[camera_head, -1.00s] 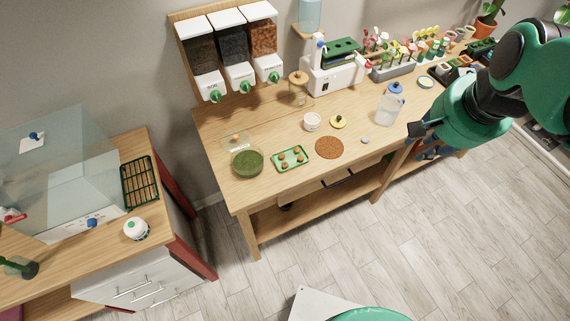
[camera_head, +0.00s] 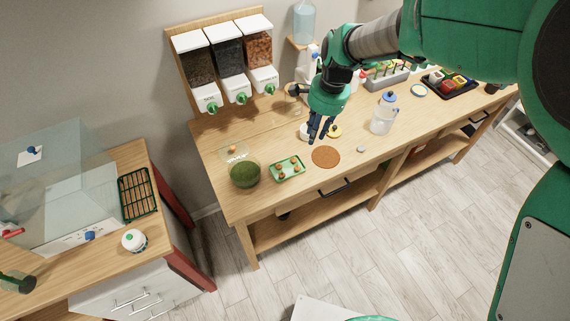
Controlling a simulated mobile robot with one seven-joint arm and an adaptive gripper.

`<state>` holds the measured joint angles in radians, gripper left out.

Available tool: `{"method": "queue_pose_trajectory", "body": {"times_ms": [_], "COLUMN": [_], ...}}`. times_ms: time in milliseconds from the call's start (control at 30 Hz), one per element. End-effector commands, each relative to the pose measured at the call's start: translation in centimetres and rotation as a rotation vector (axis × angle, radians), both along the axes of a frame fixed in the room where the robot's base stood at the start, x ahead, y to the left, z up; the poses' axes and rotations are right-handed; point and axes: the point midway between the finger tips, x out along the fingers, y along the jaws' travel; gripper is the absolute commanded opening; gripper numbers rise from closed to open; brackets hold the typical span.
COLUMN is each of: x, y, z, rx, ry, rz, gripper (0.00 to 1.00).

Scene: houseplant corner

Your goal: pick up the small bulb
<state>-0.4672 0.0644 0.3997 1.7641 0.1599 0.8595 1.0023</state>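Several small round brown bulbs (camera_head: 282,174) sit in a green tray (camera_head: 288,180) on the wooden bench. Another small orange-brown round thing (camera_head: 232,149) lies on a clear plate behind the green bowl. I cannot tell which of these is the small bulb. My gripper (camera_head: 317,141) points down above the bench, to the right of the tray and apart from it. Its dark fingers look parted, with nothing seen between them. It partly hides a white cup (camera_head: 304,132).
A brown round mat (camera_head: 326,157) lies right of the tray, and a bowl of green matter (camera_head: 245,173) lies left. Dispensers (camera_head: 229,58) hang behind.

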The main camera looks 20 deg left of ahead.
Motion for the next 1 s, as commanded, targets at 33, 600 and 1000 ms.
{"method": "queue_pose_trajectory", "body": {"times_ms": [33,600,1000], "x": [0.1,0.0,-0.1], "y": [1.4,8.6,8.5], "z": [-1.6,-9.9,-10.4], "rx": [-0.005,-0.037,-0.037], "ry": [0.022,0.123,0.123], "rz": [-0.014,-0.142,-0.141], "gripper": [0.24,0.24,0.24]}}
